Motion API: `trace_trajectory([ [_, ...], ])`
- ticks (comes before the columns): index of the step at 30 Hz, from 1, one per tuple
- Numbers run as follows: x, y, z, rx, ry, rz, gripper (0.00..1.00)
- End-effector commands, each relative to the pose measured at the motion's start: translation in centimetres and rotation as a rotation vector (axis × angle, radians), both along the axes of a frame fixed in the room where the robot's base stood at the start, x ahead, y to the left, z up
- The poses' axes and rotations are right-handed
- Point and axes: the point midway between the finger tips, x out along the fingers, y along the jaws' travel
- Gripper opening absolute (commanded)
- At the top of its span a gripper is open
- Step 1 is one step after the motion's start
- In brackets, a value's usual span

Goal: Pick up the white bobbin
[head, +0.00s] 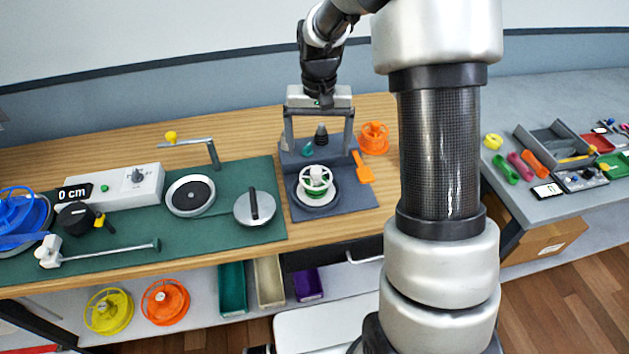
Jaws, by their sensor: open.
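The white bobbin (315,177) sits upright on a round dark base (303,196) on the grey plate at the middle of the bench. The gripper is open and holds nothing. The fingers look apart from the bobbin, but the exact height gap cannot be told from this one view.
An orange spool (374,138) and an orange lever (362,167) are right of the bobbin. A dark cone-shaped part (321,134) stands between my fingers in the picture. A round silver disc with a black handle (255,207) lies to the left on the green mat (225,232).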

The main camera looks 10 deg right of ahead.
Motion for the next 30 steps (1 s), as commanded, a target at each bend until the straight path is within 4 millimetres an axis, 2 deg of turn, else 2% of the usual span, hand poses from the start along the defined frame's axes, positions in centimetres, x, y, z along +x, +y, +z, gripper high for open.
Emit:
trace_trajectory([
  [3, -0.1, 0.0, -2.6, 0.0, 0.004, 0.0, 0.9],
  [7, -0.1, 0.0, -4.7, -0.001, 0.002, 0.001, 0.9],
  [14, 0.0, 0.1, -6.3, -0.001, 0.001, 0.002, 0.9],
  [24, 0.6, 0.3, -10.7, 0.0, 0.0, 0.002, 0.9],
  [30, 0.7, 0.3, -11.1, 0.0, -0.002, 0.002, 0.9],
])
